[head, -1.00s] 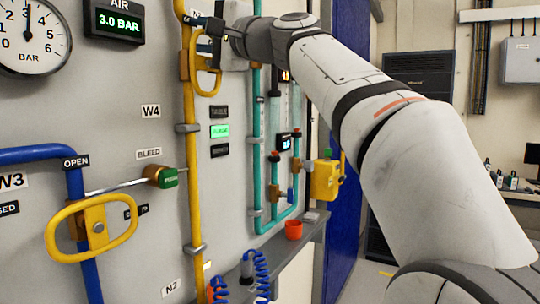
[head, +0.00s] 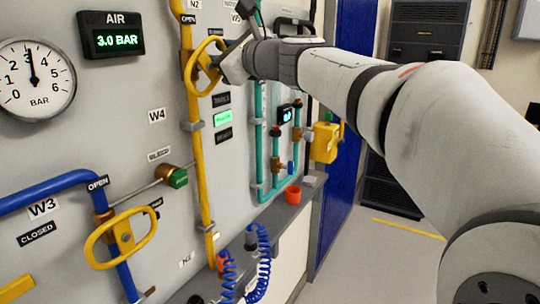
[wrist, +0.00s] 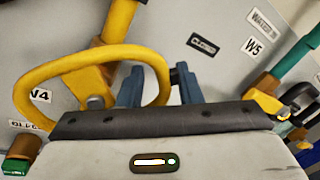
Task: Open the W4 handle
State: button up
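The W4 handle (head: 207,42) is a yellow oval loop on the yellow pipe, above and right of the W4 label (head: 157,115). It stands slanted to the pipe. My gripper (head: 223,58) is at the loop's right side. The exact finger contact is partly hidden by the gripper body.
A similar yellow W3 handle (head: 97,242) sits on the blue pipe at lower left. A green-ended bleed valve (head: 179,178) sticks out below W4. Teal pipes (head: 261,140) and a yellow box (head: 324,142) are to the right.

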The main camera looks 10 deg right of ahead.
jog(key=s+d+f+m, duration=0.1)
jog(key=s+d+m, duration=0.1)
jog(key=s+d, duration=0.4)
jog(key=s+d+f+n+g+h+p, duration=0.1)
jog(key=s+f+n, duration=0.4)
jog(key=f, duration=0.6)
jog(key=s+d+f+n+g+h+p, duration=0.2)
jog(key=s+f+n+g+h, duration=0.3)
jog(key=f+n, duration=0.4)
notch_tip(320, 180, down, 3)
jog(key=shift+s+r+g+h+p, duration=0.15)
jog(key=shift+s+g+h+p, duration=0.15)
jog(key=shift+g+p, duration=0.4)
